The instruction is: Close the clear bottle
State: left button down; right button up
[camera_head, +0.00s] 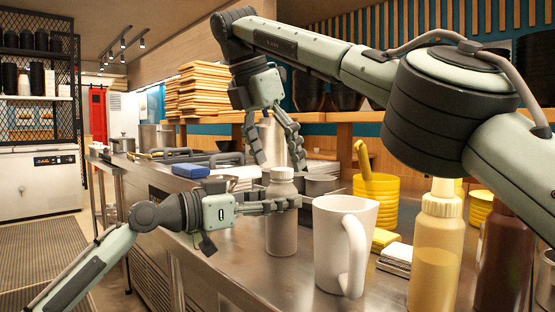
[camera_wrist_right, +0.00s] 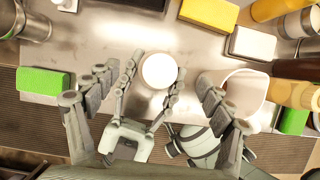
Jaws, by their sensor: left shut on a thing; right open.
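The clear bottle (camera_head: 282,238) stands upright on the steel counter, greyish and see-through, with a pale round top (camera_head: 282,174). From above, in the right wrist view, a white round lid-like top (camera_wrist_right: 159,70) shows; I cannot tell how tightly it sits. My left gripper (camera_head: 288,205) is shut around the bottle's upper body from the left.
A white pitcher (camera_head: 328,245) stands close right of the bottle. A yellow container (camera_head: 376,192), a pale sauce bottle (camera_head: 436,265) and a dark bottle (camera_head: 505,265) are farther right. A blue block (camera_head: 190,170) lies behind my left gripper. A green block (camera_wrist_right: 42,82) lies left in the wrist view.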

pick_arm(q)
jog(key=shift+f, duration=0.1)
pick_arm(e)
jog(key=shift+v, duration=1.25)
jog(key=s+a, duration=0.8)
jog(key=shift+s+a, duration=0.2)
jog(key=shift+a, duration=0.15)
pick_arm(q)
jog(key=c, duration=0.6)
grip_release()
jog(key=shift+o, duration=0.2)
jog(key=v, duration=1.2)
